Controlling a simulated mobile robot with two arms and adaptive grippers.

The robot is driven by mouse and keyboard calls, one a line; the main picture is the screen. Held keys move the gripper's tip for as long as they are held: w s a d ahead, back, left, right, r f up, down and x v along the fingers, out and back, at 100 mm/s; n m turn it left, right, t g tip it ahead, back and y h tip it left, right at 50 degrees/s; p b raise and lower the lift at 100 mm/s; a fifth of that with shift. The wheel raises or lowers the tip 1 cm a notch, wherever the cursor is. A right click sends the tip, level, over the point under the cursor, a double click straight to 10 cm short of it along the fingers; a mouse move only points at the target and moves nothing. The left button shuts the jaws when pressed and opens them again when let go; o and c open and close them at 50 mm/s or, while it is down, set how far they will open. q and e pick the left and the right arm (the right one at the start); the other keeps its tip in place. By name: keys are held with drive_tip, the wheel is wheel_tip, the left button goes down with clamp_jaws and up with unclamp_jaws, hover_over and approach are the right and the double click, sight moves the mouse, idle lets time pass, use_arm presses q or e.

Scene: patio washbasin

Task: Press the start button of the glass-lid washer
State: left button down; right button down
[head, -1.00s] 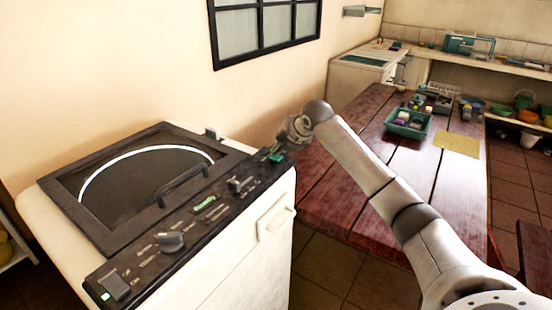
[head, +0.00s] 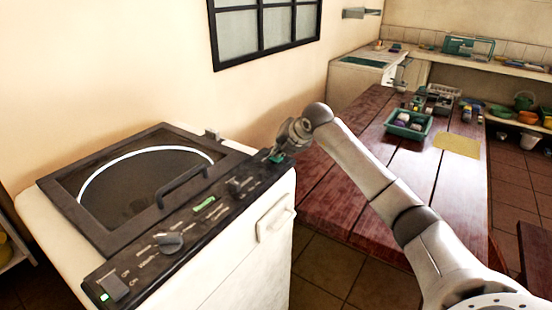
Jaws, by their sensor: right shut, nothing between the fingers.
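The glass-lid washer (head: 262,252) stands at the left, with its dark-framed glass lid (head: 130,190) closed. Its black control panel runs along the front edge and carries a grey knob (head: 168,242), a green display (head: 204,205), a dark switch (head: 113,288) with a green light at the near end, and a green button (head: 277,157) at the far right end. My right gripper (head: 277,152) is shut and empty, pointing down at the green button. Its fingertips partly cover the button; I cannot tell for sure whether they touch it. My left gripper is not in view.
A red wooden table (head: 350,190) stands right of the washer, under my right arm. It holds a teal tray (head: 408,125) with small items and a yellow mat (head: 458,145). A counter and a second white unit (head: 358,78) are at the back.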

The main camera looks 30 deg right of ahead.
drive_tip(key=shift+f, duration=0.2)
drive_tip(key=shift+r, duration=0.1)
idle(0.6)
drive_tip(key=shift+r+p, duration=0.55)
drive_tip(key=shift+r, duration=0.3)
